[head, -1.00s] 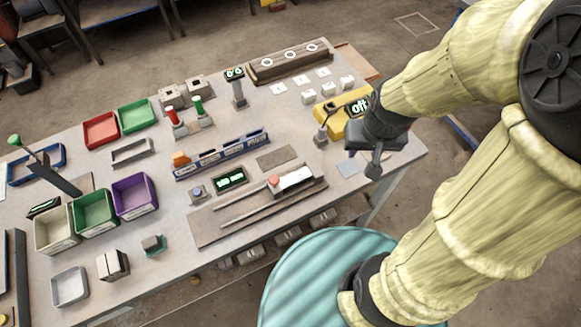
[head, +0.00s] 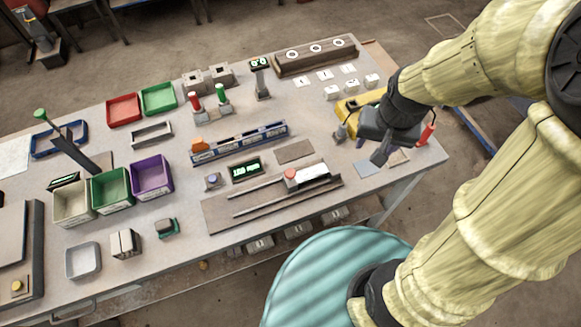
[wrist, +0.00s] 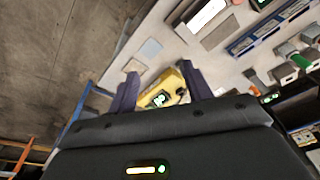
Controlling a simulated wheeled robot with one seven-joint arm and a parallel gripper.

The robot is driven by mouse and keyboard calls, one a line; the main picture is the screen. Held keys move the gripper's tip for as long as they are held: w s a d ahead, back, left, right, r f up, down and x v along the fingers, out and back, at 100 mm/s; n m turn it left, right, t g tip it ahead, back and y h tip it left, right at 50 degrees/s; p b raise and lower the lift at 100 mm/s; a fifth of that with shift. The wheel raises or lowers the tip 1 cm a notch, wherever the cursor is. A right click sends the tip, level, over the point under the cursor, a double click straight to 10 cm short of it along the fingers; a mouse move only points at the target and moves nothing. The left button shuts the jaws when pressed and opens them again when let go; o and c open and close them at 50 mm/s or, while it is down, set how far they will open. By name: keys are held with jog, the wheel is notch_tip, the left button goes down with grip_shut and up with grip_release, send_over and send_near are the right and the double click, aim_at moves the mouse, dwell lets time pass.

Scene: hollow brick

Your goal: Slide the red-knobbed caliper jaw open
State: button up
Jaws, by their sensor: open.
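The red knob (head: 291,174) sits on the caliper's pale jaw (head: 314,174), toward the right end of a flat board (head: 226,216) with two long rails. A small screen (head: 246,169) behind the board appears to read 150 mm. My gripper (head: 370,150) is open and empty, above the right part of the table, right of and behind the knob and apart from it. In the wrist view its two fingers (wrist: 160,88) stand apart with a yellow box visible beyond them. The pale jaw (wrist: 208,14) shows at the top edge there; the knob is hard to make out.
The yellow box (head: 352,104) stands behind my gripper, partly hidden by it. A red-handled tool (head: 427,134) is just right of it. A blue rack (head: 240,145) lies behind the caliper. Flat grey pads (head: 368,169) lie right of the board.

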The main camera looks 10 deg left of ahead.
jog(key=w+a+m+g, duration=0.1)
jog(key=a, duration=0.8)
jog(key=m+g, duration=0.1)
send_over(290, 172)
jog(key=shift+r, duration=0.2)
notch_tip(290, 172, down, 18)
jog(key=shift+r, duration=0.25)
grip_shut()
